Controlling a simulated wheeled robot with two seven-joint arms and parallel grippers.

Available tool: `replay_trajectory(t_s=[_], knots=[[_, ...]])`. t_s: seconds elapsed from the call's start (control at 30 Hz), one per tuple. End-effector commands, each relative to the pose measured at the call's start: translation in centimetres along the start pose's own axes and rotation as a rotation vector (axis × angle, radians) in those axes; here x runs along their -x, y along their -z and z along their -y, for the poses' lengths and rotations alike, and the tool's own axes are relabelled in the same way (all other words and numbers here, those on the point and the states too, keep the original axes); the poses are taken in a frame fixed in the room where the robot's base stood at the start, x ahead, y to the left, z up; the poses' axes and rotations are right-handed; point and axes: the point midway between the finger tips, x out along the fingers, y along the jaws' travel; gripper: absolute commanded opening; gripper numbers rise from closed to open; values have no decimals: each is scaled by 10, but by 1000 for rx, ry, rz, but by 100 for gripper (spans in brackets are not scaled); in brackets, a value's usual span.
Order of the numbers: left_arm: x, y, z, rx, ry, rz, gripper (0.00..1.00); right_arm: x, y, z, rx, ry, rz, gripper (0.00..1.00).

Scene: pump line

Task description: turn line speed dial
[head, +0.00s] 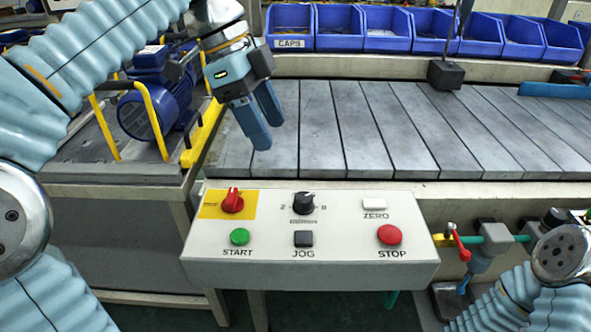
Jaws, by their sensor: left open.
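The line speed dial, a black round knob (303,201), sits at the top middle of the white control panel (345,270), with small markings around it. A red rotary switch (232,201) on a yellow plate is to its left. My left gripper (263,127) hangs above and behind the panel, over the near left part of the conveyor, pointing down. Its two fingers are apart with nothing seen between them. It is up and to the left of the black knob and does not touch it. My right gripper is not in view; part of my right arm shows at the lower right.
The panel also has a green START button (239,237), a black JOG button (303,239), a red STOP button (390,235) and a white ZERO button (374,204). Blue bins (362,30) line the back. The slatted conveyor (340,130) looks mostly clear.

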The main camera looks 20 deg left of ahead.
Motion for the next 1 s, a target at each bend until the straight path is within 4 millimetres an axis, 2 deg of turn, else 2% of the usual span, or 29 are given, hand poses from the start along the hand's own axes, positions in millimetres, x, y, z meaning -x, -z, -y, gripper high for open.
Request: replay_trajectory(t_s=[0.17,0.4,0.6,0.8,1.0], knots=[[-22,0,-1,0,-3,1,61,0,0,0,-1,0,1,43],[-80,-1,-1,0,-4,2,61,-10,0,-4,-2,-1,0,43],[-117,0,0,0,-3,1,61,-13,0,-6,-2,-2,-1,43],[-134,0,0,1,-1,1,61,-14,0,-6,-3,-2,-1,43],[-136,0,0,1,0,1,61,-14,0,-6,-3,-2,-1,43]])
